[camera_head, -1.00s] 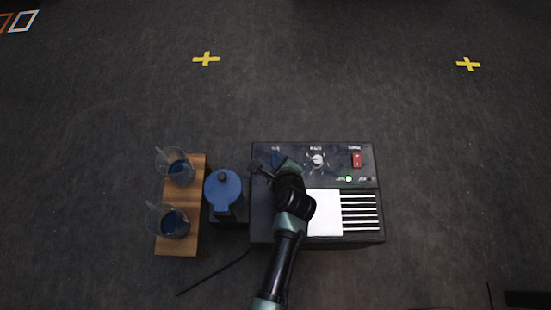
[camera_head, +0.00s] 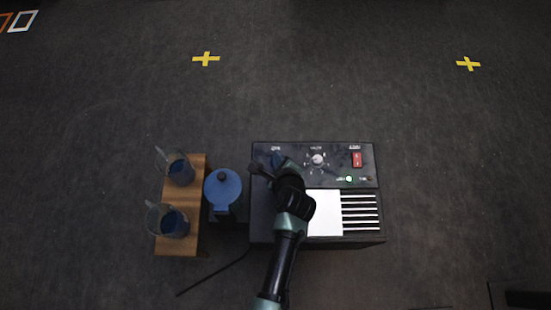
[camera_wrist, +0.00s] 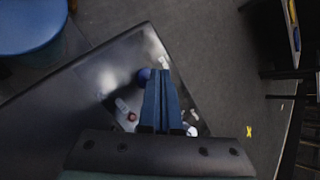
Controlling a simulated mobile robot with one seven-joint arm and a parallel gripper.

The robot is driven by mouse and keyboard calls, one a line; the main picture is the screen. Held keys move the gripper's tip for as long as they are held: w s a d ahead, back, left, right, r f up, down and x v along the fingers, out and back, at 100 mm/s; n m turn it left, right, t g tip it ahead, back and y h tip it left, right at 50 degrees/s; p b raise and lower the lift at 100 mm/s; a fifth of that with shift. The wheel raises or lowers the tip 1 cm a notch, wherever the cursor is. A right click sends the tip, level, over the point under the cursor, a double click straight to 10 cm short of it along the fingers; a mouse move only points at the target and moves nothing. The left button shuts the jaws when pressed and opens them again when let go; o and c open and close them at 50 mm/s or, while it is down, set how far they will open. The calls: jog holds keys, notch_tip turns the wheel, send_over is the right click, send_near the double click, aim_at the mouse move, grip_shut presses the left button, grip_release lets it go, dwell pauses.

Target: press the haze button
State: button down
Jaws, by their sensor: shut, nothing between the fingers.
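A black machine (camera_head: 262,226) stands on the floor with a control panel on its far part. My gripper (camera_head: 279,158) is shut and empty over the panel's left end, below a small white label. In the wrist view its blue fingers (camera_wrist: 163,75) lie together over the panel (camera_wrist: 98,72). A round blue button (camera_wrist: 144,75) shows just left of the fingertips, partly hidden by them. I cannot tell whether the fingers touch it. I cannot read which label says haze. My arm hides part of the panel and the machine's top.
Right of my gripper are a round knob (camera_head: 317,159), a red switch (camera_head: 357,159) and a lit green lamp (camera_head: 349,179). A blue-lidded container (camera_head: 222,187) stands close left, beside a wooden stand (camera_head: 200,169) with two beakers (camera_head: 181,172) (camera_head: 174,224).

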jog(key=shift+f+b, duration=0.3)
jog(key=shift+f, duration=0.35)
dwell(0.6)
jog(key=shift+r, duration=0.1)
jog(key=shift+r+p, duration=0.8)
jog(key=shift+p, duration=0.25)
notch_tip(320, 180, up, 5)
jog(key=p, duration=0.5)
jog(key=shift+r, duration=0.1)
dwell(0.6)
